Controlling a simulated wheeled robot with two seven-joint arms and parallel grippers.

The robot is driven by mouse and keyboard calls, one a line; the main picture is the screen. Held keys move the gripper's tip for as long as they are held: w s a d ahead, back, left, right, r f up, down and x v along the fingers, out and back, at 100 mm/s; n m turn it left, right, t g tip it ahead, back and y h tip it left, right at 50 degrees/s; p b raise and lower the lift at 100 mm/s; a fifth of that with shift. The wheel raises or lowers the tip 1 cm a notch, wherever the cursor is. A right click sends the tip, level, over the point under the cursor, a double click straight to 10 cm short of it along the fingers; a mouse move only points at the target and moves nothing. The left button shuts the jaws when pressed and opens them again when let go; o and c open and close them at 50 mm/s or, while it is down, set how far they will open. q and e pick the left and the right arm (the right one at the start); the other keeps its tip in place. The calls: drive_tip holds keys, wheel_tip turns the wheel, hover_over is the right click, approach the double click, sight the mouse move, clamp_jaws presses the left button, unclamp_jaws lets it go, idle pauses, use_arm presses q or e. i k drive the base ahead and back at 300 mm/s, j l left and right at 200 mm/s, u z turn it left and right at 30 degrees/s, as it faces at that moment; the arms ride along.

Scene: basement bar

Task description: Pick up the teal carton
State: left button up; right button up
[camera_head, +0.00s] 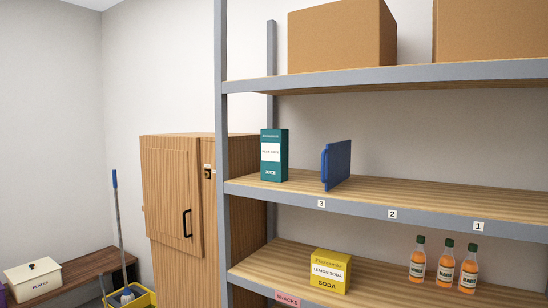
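The teal carton (273,156) stands upright on the middle shelf (425,194) of the rack, near its left end, next to the grey left post. It has a white label and lettering that seems to read JUICE. A blue flat panel with a handle (337,165) stands on edge just right of the carton, apart from it. Neither of my grippers shows in the head view.
Below are a yellow soda box (331,271) and three orange bottles (444,265). Cardboard boxes (340,37) fill the top shelf. The grey post (221,140) borders the carton's left side. A wooden cabinet (174,200) stands left. The middle shelf's right part is clear.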

sight(274, 143)
drive_tip(key=i+j+z, duration=0.15)
drive_tip(key=z, duration=0.9)
drive_tip(key=i+j+z, duration=0.1)
drive_tip(key=j+z, duration=0.25)
drive_tip(key=j, duration=0.3)
drive_tip(key=j+z, duration=0.35)
drive_tip(key=j, duration=0.3)
drive_tip(key=j+z, duration=0.3)
drive_tip(key=j, duration=0.4)
